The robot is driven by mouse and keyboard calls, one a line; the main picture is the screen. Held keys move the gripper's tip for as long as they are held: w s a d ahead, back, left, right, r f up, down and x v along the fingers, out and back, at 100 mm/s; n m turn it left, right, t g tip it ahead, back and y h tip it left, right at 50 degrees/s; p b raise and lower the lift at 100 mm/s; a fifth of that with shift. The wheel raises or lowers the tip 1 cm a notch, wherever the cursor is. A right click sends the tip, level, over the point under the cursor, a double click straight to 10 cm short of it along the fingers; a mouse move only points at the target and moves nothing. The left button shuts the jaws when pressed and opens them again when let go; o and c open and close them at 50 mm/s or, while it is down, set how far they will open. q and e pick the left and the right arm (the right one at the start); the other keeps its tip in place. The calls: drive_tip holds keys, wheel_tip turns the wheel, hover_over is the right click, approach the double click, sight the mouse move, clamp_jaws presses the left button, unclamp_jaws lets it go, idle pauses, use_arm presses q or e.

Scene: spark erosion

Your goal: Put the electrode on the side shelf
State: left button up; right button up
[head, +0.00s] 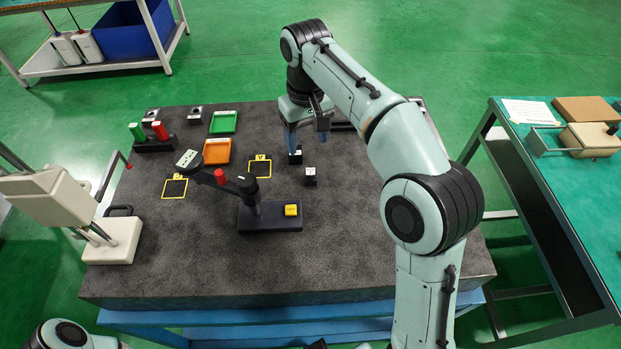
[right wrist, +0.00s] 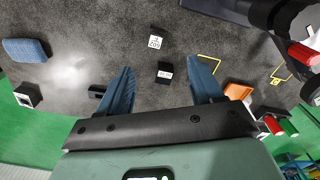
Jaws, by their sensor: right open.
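Two small dark blocks with white labels stand on the grey stone table (head: 230,275), one nearer block (head: 310,177) and one farther block (head: 295,157); I cannot tell which piece is the electrode. My right gripper (head: 307,138) is open above the farther block. In the right wrist view, its blue fingers (right wrist: 161,67) stand apart, with one labelled block (right wrist: 165,71) showing between the tips and another block (right wrist: 155,41) beyond. Nothing is held. The side shelf may be the green-topped bench (head: 530,160) or the low rack (head: 90,68); I cannot tell. My left gripper is out of view.
A green tray (head: 223,122) and orange tray (head: 217,151) lie behind yellow-framed dark squares. A dark stand (head: 265,216) with a yellow button and a jointed arm occupies the middle. A pale machine (head: 115,240) stands left.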

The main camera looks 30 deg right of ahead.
drive_tip(key=b, duration=0.2)
hover_over(310, 171)
drive_tip(key=f, duration=0.7)
drive_tip(key=shift+s+a, duration=0.15)
drive_tip(key=shift+a, duration=0.2)
drive_tip(key=shift+d+f+b, duration=0.2)
drive_tip(key=shift+f+b, duration=0.1)
drive_tip(key=shift+f, duration=1.25)
drive_tip(key=shift+d+f+b, duration=0.2)
drive_tip(key=shift+f+b, duration=0.1)
drive_tip(key=shift+f, duration=1.25)
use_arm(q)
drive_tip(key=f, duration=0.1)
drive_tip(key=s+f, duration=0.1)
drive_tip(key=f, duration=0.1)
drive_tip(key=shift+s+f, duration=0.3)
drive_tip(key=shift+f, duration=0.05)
use_arm(e)
drive_tip(key=shift+c, duration=0.4)
drive_tip(key=c, duration=1)
drive_tip(key=shift+c, duration=0.2)
drive_tip(key=shift+r, duration=0.15)
